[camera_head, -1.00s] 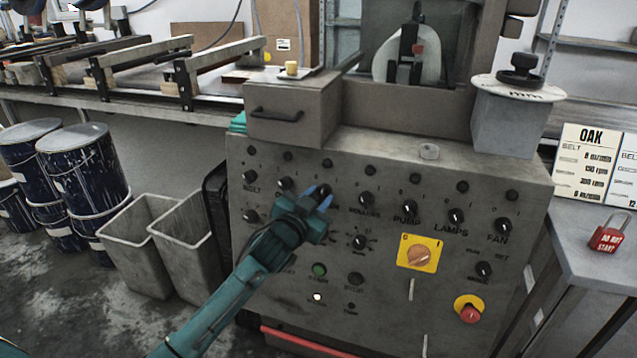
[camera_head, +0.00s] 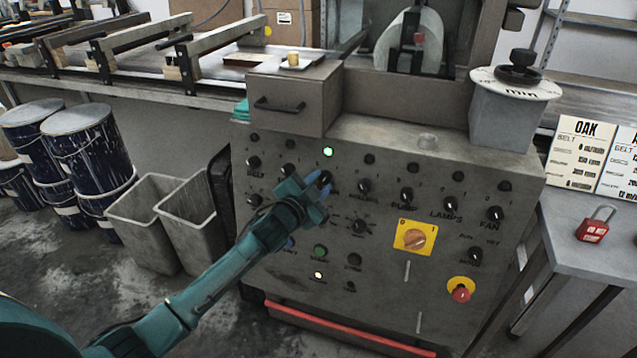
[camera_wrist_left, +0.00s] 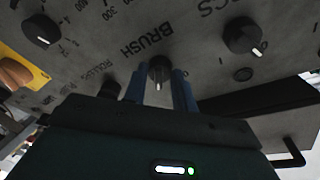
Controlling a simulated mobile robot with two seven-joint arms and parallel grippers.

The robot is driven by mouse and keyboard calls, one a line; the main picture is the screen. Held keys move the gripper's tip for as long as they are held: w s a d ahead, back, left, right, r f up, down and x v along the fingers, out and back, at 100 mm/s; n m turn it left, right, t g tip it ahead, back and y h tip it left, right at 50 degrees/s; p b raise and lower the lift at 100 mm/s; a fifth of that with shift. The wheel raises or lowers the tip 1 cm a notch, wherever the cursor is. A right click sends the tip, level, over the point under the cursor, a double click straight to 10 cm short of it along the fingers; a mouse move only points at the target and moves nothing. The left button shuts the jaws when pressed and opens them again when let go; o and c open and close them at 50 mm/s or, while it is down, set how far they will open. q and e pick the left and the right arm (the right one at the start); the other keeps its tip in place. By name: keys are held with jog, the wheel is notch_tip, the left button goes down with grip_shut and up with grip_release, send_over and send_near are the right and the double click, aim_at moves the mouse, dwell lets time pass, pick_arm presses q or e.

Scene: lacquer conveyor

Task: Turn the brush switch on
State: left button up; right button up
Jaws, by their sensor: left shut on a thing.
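The brush switch is a small black knob (camera_wrist_left: 159,72) with a white pointer mark, under the printed word BRUSH in the left wrist view. Its top also shows at my fingertips in the head view (camera_head: 326,176). My left gripper (camera_head: 321,184) is shut on this knob, with one blue finger on each side of it. The white mark points toward the gripper body in the left wrist view. The small round lamp (camera_head: 328,152) above the switch glows green. My gripper hides part of the knob and its label in the head view. My right gripper is not in view.
Neighbouring knobs sit close on both sides, including the rollers knob (camera_head: 364,186) and one to the left (camera_head: 288,170). A yellow-plated rotary switch (camera_head: 414,238) and a red emergency button (camera_head: 461,294) are lower right. A drawer box (camera_head: 290,100) juts out above.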

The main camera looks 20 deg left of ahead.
pick_arm(q)
jog(key=o, duration=1)
jog(key=shift+s, duration=0.1)
jog(key=shift+s, duration=0.35)
jog(key=p+v, duration=0.1)
jog(key=v, duration=1.1)
jog(key=shift+p, duration=0.3)
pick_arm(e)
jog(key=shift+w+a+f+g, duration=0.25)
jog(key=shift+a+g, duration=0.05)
pick_arm(q)
jog(key=shift+s+a, duration=0.1)
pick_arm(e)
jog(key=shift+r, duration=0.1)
